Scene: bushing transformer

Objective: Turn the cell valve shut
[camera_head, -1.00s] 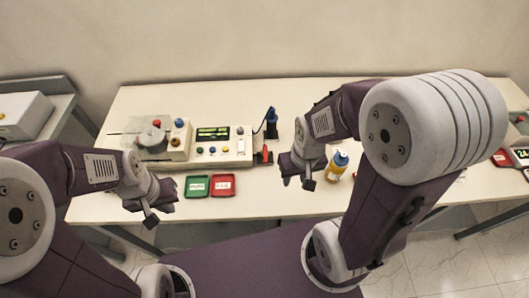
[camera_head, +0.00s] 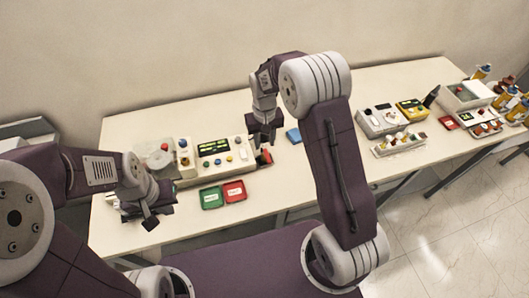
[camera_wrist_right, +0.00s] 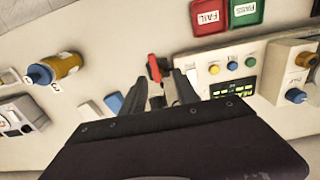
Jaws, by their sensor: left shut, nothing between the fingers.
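A small red lever (camera_head: 267,156), which looks like the cell valve handle, stands at the right end of the tester box (camera_head: 222,152). It also shows as a red handle (camera_wrist_right: 153,68) in the right wrist view. My right gripper (camera_head: 262,136) is over the table just behind the lever. In the wrist view its two fingers (camera_wrist_right: 160,84) are apart, with the red handle between or just beyond their tips; contact cannot be told. My left gripper (camera_head: 150,216) is shut and empty near the table's front left.
Green (camera_head: 211,198) and red (camera_head: 234,191) trays lie in front of the tester. The wrist view shows a blue-capped yellow bottle (camera_wrist_right: 62,66). More devices (camera_head: 382,119) stand farther right.

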